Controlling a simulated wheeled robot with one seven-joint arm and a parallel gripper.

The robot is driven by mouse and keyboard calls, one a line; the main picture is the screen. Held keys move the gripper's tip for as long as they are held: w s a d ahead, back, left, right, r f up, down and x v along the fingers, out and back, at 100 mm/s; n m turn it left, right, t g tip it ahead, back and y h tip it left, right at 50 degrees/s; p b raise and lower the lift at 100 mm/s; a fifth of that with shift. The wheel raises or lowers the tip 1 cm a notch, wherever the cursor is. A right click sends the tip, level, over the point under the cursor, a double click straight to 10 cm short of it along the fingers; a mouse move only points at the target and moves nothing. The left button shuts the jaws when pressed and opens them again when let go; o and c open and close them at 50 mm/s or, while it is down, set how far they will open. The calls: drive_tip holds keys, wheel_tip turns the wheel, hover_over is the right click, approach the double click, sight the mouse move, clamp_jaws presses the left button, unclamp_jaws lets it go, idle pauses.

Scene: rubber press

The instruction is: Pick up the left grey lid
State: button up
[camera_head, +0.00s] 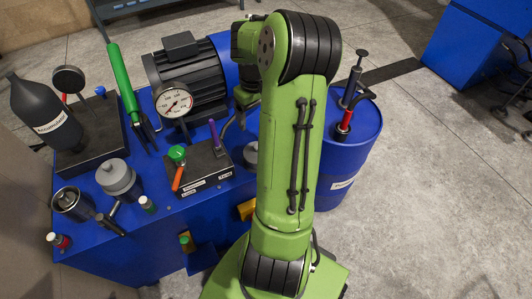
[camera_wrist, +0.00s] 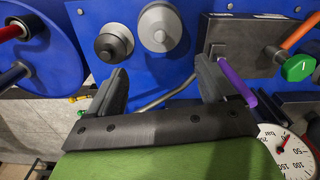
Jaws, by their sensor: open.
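In the wrist view, two round capped pieces sit on the blue top: a light grey lid (camera_wrist: 160,15) and a darker grey lid (camera_wrist: 113,40) beside it. A grey round lid (camera_head: 251,152) shows in the head view at the left edge of my arm, partly covered; it looks like the lighter one. The other is hidden there behind my arm. My gripper (camera_wrist: 163,66) is open and empty, its two fingers apart over the blue top. Both lids lie beyond the fingertips in the wrist view, apart from them.
A dark block (camera_head: 205,170) with a green knob, orange handle and purple lever (camera_wrist: 238,82) stands close to one finger. A pressure gauge (camera_head: 174,101) and motor (camera_head: 190,75) are behind. A blue barrel (camera_head: 350,150) stands right. A curved metal rod (camera_wrist: 165,93) passes between the fingers.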

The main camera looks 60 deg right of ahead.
drive_tip(key=b, duration=0.3)
approach(257, 147)
drive_tip(key=f, duration=0.5)
drive_tip(key=shift+w, duration=0.2)
drive_tip(key=f+b, duration=0.2)
drive_tip(key=f, duration=0.3)
drive_tip(key=shift+d+f, duration=0.2)
drive_tip(key=shift+r, duration=0.1)
drive_tip(key=shift+c, duration=0.5)
drive_tip(key=shift+s+a, duration=0.1)
drive_tip(key=c, duration=0.9)
drive_tip(key=shift+a, duration=0.1)
clamp_jaws()
drive_tip(key=shift+s, duration=0.1)
